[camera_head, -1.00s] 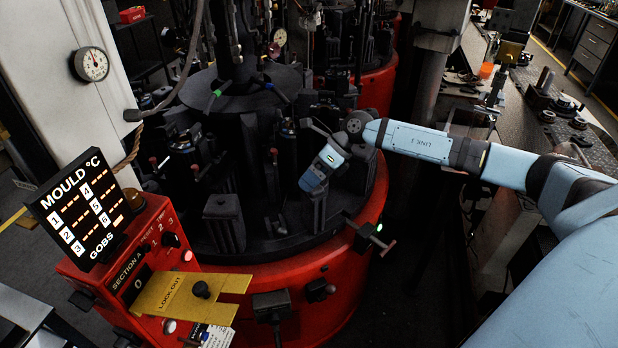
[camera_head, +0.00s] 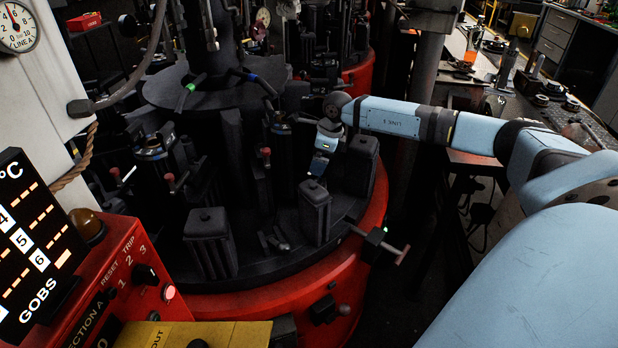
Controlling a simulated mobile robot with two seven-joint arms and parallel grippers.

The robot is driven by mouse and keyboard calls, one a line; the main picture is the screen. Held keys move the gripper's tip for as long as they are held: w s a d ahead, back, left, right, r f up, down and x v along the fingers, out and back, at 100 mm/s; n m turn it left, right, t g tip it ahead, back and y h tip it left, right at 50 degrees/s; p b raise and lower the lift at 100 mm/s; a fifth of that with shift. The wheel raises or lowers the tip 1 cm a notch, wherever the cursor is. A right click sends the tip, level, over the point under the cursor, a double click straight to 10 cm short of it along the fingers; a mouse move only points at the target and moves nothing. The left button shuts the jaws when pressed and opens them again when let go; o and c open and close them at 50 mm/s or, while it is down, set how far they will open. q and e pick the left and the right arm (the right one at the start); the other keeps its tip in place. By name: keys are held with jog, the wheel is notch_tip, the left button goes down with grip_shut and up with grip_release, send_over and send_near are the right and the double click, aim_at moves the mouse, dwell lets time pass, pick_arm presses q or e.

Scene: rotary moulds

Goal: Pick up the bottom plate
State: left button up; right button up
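My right arm comes in from the right, and its gripper (camera_head: 317,172) points down among the dark moulds on the round machine table (camera_head: 345,210). The fingertips are small and dark against the moulds, so I cannot tell whether they are open or shut, or whether they hold anything. A dark mould block (camera_head: 315,214) stands just below the gripper in the picture. Another dark block (camera_head: 361,165) stands to its right. I cannot make out the bottom plate for certain among these dark parts. My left gripper is not in view.
A dark mould (camera_head: 210,243) stands at the front left of the table. A T-shaped handle (camera_head: 376,240) sticks out at the red rim (camera_head: 285,297). A red control box (camera_head: 125,275) and a display (camera_head: 32,245) fill the lower left.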

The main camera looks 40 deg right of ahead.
jog(key=shift+w+a+p+x, duration=0.1)
jog(key=shift+w+x, duration=0.05)
jog(key=shift+x, duration=0.9)
jog(key=shift+w+a+p+x, duration=0.1)
jog(key=shift+w+x, duration=0.05)
jog(key=shift+x, duration=0.9)
jog(key=shift+w+a+p+x, duration=0.1)
jog(key=shift+w+x, duration=0.05)
jog(key=shift+x, duration=0.9)
jog(key=shift+r, duration=0.15)
jog(key=shift+c, duration=0.3)
jog(key=c, duration=1.1)
jog(key=shift+d+r, duration=0.1)
jog(key=shift+c, duration=0.2)
jog(key=shift+r, duration=0.6)
notch_tip(320, 180, up, 19)
jog(key=shift+b, duration=0.3)
jog(key=shift+f, duration=0.15)
